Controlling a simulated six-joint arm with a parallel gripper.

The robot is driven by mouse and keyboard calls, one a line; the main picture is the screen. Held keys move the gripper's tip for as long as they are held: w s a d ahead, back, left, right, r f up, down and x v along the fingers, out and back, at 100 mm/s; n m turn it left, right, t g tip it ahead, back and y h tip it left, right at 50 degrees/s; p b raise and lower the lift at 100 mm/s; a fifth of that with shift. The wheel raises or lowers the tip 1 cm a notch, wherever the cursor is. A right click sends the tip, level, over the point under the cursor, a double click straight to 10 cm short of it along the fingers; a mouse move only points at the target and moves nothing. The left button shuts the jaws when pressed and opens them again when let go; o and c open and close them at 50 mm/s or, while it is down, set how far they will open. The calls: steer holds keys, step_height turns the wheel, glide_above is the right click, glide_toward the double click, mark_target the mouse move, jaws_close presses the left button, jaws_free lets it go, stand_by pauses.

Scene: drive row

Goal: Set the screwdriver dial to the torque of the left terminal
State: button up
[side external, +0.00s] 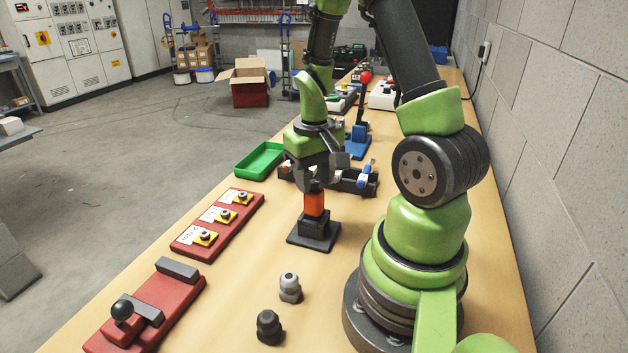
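An orange-bodied tool, probably the screwdriver (314,204), stands upright in a black stand with a square base (314,238) near the middle of the bench. My gripper (313,184) points down directly over it, with its dark fingers at the orange top. The fingers overlap the tool's top, so I cannot tell whether they are closed on it, and the dial is not visible.
A red base with a black-knobbed lever (122,310) lies front left. Two small fittings, light grey (290,287) and dark (269,326), stand in front. A green tray (260,161) and a black rack (350,180) lie behind. A block wall (550,150) bounds the right.

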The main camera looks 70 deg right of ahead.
mark_target(313, 182)
steer(key=c, duration=0.5)
steer(key=m, duration=0.7)
steer(key=shift+m, duration=0.3)
steer(key=o, duration=0.4)
steer(key=shift+m, duration=0.3)
steer(key=o, duration=1)
steer(key=shift+c, duration=0.2)
steer(key=shift+r, duration=3.5)
steer(key=shift+a+r, duration=0.1)
